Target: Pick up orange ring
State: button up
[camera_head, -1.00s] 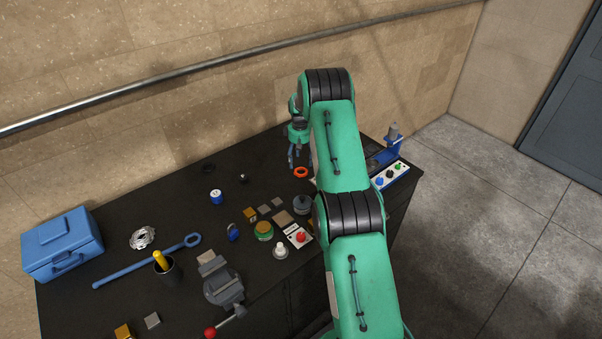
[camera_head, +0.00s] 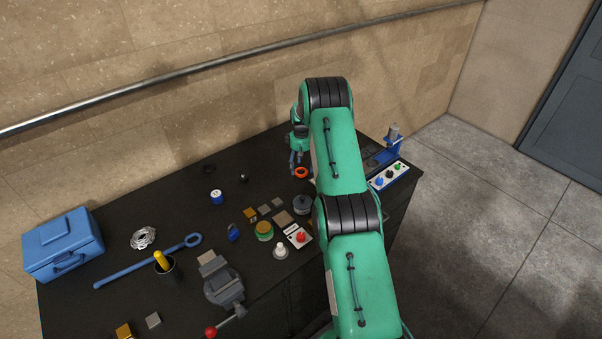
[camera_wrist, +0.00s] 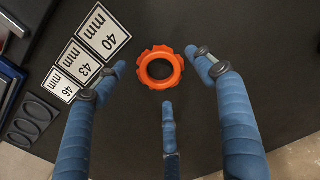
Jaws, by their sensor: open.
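The orange ring (camera_head: 301,172) lies flat on the black table, close to my arm in the head view. In the wrist view the orange ring (camera_wrist: 160,68) has a notched outer edge and an open middle. My gripper (camera_head: 297,163) is over the table at the ring. In the wrist view its blue fingers (camera_wrist: 160,72) are spread, with one fingertip to the left of the ring, one to the right and one below it. The gripper is open and empty. How far the fingertips are above the table is hard to tell.
Labels marked 40, 43 and 46 mm (camera_wrist: 103,32) lie left of the ring, with dark rings (camera_wrist: 33,118) beyond. A button box (camera_head: 389,175) stands right of my arm. Small blocks, a vise (camera_head: 224,287) and a blue toolbox (camera_head: 62,245) are further left.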

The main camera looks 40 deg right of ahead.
jog(key=shift+f, duration=0.95)
jog(key=c, duration=1.1)
